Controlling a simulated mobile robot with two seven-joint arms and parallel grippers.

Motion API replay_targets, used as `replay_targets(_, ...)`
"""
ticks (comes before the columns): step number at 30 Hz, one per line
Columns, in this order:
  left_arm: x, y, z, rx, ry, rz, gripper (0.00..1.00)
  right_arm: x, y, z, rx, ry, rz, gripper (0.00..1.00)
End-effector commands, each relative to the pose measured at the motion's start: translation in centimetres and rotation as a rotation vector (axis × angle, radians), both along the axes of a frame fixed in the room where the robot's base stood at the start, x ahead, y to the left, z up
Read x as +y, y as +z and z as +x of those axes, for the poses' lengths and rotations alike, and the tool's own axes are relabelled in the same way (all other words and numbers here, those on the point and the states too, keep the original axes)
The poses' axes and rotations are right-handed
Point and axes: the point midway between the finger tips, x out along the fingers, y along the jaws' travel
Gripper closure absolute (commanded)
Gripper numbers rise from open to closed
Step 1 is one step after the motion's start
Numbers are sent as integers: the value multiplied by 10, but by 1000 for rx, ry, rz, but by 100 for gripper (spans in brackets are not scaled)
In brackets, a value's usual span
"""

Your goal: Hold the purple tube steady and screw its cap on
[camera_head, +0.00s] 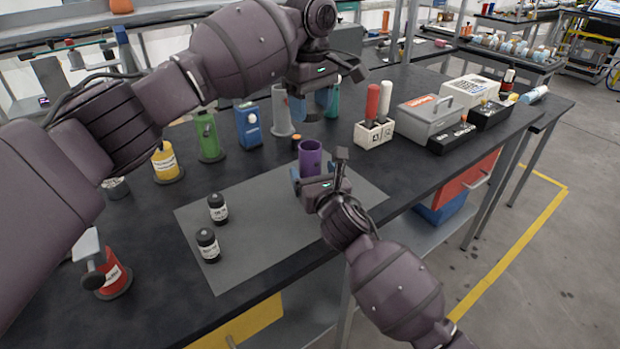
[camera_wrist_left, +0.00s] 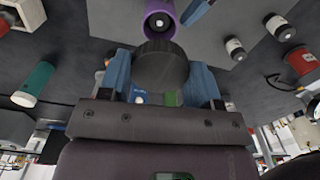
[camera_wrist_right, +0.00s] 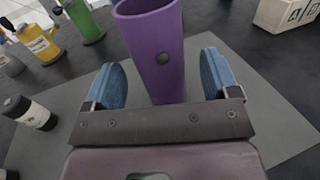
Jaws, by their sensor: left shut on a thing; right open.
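The purple tube (camera_head: 311,156) stands open-topped on the grey mat (camera_head: 262,225). My right gripper (camera_head: 311,170) is low at the tube. In the right wrist view its two blue fingers stand on either side of the tube (camera_wrist_right: 155,50), with gaps to both. My left gripper (camera_head: 312,102) is above and behind the tube in the head view. In the left wrist view it is shut on a dark round cap (camera_wrist_left: 160,68). The purple tube (camera_wrist_left: 159,18) shows beyond that cap, and the cap looks apart from it. The cap is hard to make out in the head view.
Two small black-lidded jars (camera_head: 217,208) stand on the mat's left part. Green (camera_head: 208,138), blue (camera_head: 248,126) and yellow (camera_head: 165,162) containers stand behind. A white block with red- and white-handled tools (camera_head: 373,133) is to the right. The mat's front is clear.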

Motion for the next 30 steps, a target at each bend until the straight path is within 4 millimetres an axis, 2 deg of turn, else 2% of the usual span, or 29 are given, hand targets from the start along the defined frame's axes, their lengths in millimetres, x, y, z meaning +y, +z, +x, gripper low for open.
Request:
replay_targets(3, 0, 0, 0, 0, 0, 0, 64, 6, 1, 16, 0, 0, 1, 19)
replay_targets(9, 0, 0, 0, 0, 0, 0, 64, 12, 0, 33, 0, 0, 1, 19)
replay_targets(23, 0, 0, 0, 0, 0, 0, 64, 14, 0, 39, 0, 1, 0, 19)
replay_targets(30, 0, 0, 0, 0, 0, 0, 64, 14, 0, 39, 0, 1, 0, 55)
